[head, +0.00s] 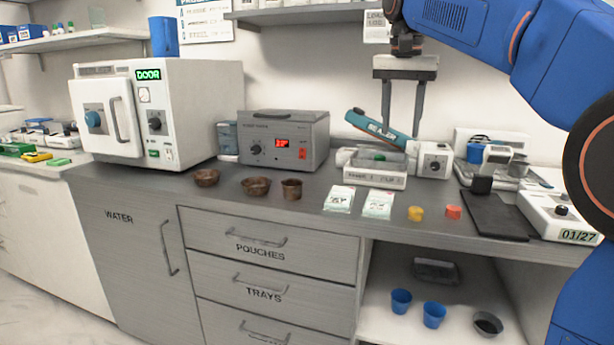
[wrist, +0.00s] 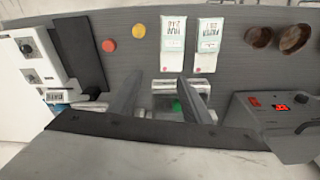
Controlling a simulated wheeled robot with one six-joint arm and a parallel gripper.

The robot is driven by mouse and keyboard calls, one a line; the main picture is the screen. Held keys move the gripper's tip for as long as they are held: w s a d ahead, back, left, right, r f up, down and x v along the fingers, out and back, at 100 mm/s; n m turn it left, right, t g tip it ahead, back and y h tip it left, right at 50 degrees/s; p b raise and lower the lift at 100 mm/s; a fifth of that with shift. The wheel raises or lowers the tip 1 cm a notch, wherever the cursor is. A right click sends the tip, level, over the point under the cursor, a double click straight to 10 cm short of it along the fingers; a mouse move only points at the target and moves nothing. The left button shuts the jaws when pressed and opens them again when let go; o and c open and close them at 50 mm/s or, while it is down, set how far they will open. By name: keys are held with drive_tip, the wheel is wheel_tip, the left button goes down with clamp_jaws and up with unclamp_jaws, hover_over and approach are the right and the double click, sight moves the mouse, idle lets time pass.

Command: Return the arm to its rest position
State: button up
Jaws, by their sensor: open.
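My gripper (head: 402,110) hangs from my blue arm in the upper right of the head view, pointing down. Its two grey fingers are apart with nothing between them. It is above the back of the counter, in front of the wall.
The grey counter (head: 320,214) holds a white sterilizer (head: 185,105), a grey heater (head: 300,127), brown bowls (head: 257,187), two pouches (head: 340,198), yellow (head: 415,213) and orange (head: 454,212) caps, and a teal-handled device (head: 375,128). A wall shelf (head: 300,15) is left of my gripper.

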drive_tip(key=s+d+f+n+t, duration=0.1)
drive_tip(key=s+d+f+n, duration=0.1)
drive_tip(key=s+f, duration=1.4)
drive_tip(key=s+d+f+n+t, duration=0.2)
drive_tip(key=s+d+f, duration=0.3)
drive_tip(key=s+f, duration=1)
wheel_tip(320, 180, down, 4)
drive_tip(key=shift+s+d+f+n+t+y, duration=0.15)
drive_tip(key=shift+s+d+n+t+y, duration=0.15)
drive_tip(key=shift+n, duration=0.5)
